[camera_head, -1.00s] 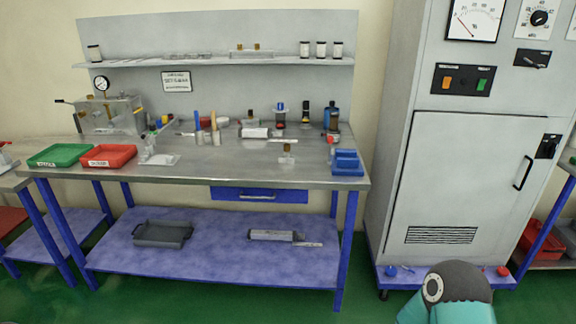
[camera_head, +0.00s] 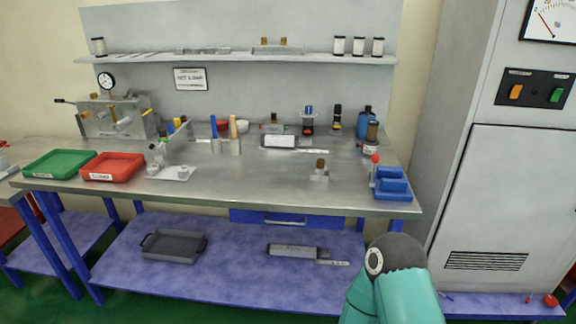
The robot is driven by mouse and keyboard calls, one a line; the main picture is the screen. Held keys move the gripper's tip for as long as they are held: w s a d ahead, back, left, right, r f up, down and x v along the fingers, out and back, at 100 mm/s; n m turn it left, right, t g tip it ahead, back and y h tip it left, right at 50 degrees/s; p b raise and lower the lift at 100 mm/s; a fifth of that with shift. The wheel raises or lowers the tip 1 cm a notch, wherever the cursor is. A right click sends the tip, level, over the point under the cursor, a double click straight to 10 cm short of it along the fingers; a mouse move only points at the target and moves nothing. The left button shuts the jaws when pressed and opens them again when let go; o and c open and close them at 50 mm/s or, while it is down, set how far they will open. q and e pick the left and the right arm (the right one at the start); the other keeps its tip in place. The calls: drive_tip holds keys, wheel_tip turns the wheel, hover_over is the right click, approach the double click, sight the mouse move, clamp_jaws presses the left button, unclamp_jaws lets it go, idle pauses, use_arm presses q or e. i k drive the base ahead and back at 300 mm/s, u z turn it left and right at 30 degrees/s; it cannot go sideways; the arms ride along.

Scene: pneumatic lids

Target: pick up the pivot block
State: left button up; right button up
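A small pale metal block with a brown-brass top (camera_head: 320,172) stands upright on the front right of the steel workbench (camera_head: 260,188). It looks like the pivot block, but it is too small to be sure. Nothing touches it. A clear and white fixture (camera_head: 172,172) stands further left on the bench. Neither of my grippers shows. Only a teal and dark grey part of my arm is in view at the bottom right, in front of the bench and well below its top.
Red (camera_head: 113,167) and green (camera_head: 58,164) trays lie at the left. A grey cabinet (camera_head: 510,200) stands to the right. The bench front around the small block is clear.

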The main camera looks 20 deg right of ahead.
sight(318, 175)
drive_tip(key=z, duration=0.05)
drive_tip(key=i, duration=0.9)
drive_tip(key=z, duration=0.55)
